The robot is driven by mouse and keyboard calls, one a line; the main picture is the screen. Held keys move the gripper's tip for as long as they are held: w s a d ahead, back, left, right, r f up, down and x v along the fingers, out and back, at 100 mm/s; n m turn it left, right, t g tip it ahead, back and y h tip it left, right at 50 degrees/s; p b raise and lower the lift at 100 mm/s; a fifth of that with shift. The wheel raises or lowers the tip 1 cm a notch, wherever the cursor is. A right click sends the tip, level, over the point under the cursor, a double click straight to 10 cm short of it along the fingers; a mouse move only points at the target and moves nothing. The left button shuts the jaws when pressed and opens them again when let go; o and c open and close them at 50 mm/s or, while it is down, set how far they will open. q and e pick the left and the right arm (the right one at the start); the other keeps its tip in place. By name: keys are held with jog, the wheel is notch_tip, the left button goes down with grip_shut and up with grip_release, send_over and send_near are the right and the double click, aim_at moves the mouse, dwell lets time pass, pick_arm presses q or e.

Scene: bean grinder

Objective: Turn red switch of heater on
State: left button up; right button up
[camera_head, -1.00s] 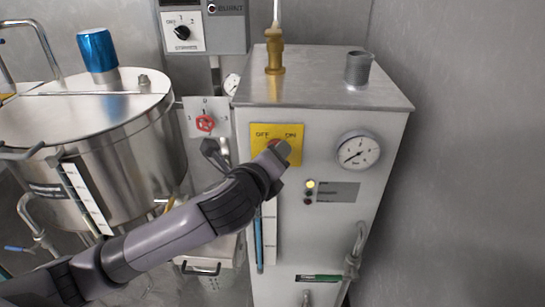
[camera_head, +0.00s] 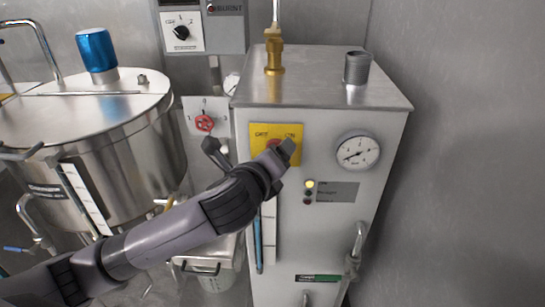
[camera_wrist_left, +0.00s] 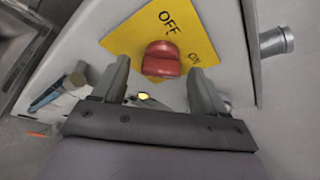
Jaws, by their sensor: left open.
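The heater is a white cabinet (camera_head: 325,220) with a metal top. Its red switch (camera_wrist_left: 161,60) sits on a yellow plate (camera_wrist_left: 203,42) marked OFF and ON. In the head view the plate (camera_head: 257,132) shows, but my left gripper (camera_head: 284,152) covers most of the switch. In the left wrist view my left gripper (camera_wrist_left: 160,75) is open, with one finger on each side of the switch and a gap to it. I cannot tell whether the fingers touch the plate. The knob's ridge lies roughly crosswise between the fingers. My right gripper is not in view.
A round pressure gauge (camera_head: 358,152) is right of the switch, with indicator lights (camera_head: 309,184) below. A steel tank (camera_head: 95,150) with a blue cap stands left. A red valve knob (camera_head: 205,123) is on a panel between them. A grey wall bounds the right.

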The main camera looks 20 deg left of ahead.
pick_arm(q)
jog(key=shift+s, duration=0.15)
jog(key=v, duration=0.7)
dwell(0.4)
jog(key=s+d+f+n+g+h, duration=0.2)
jog(key=s+f+n+g+h, duration=0.1)
jog(key=f+n, duration=1.05)
jog(key=s+a+f+n, duration=0.3)
jog(key=s+f+n, duration=0.2)
jog(key=s+f, duration=0.2)
jog(key=s+a+f+n+g, duration=0.1)
jog(key=s+a+f+n, duration=0.2)
jog(key=s+f+n, duration=0.3)
notch_tip(320, 180, down, 6)
jog(key=shift+s+r+y, duration=0.15)
jog(key=shift+s+y, duration=0.25)
jog(key=shift+s, duration=0.1)
